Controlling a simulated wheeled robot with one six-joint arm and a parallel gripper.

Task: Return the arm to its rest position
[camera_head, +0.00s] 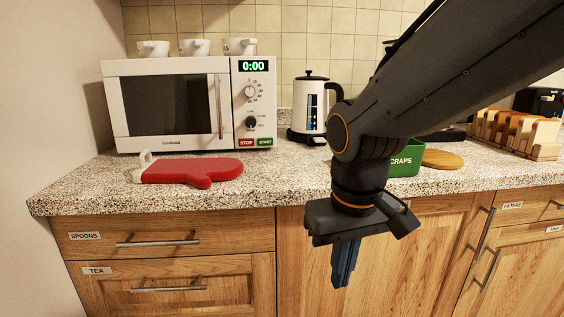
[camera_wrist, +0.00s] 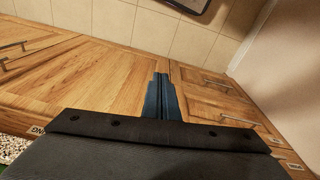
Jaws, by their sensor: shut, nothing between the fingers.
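My gripper (camera_head: 345,264) hangs from the arm in front of the counter, in the right half of the head view. Its fingers point down, below the counter's front edge and before the wooden cabinet front. In the wrist view my gripper (camera_wrist: 161,80) shows its blue-grey fingers pressed together with nothing between them. Cabinet doors, drawers and a tiled surface lie beyond them there. The arm reaches in from the upper right of the head view and hides part of the counter.
The granite counter (camera_head: 270,177) carries a white microwave (camera_head: 165,105) with cups on top, a red oven mitt (camera_head: 190,171), a white kettle (camera_head: 312,105), a green scraps bin (camera_head: 405,165) and a toast rack (camera_head: 515,133). Drawer handles (camera_head: 158,243) stick out below.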

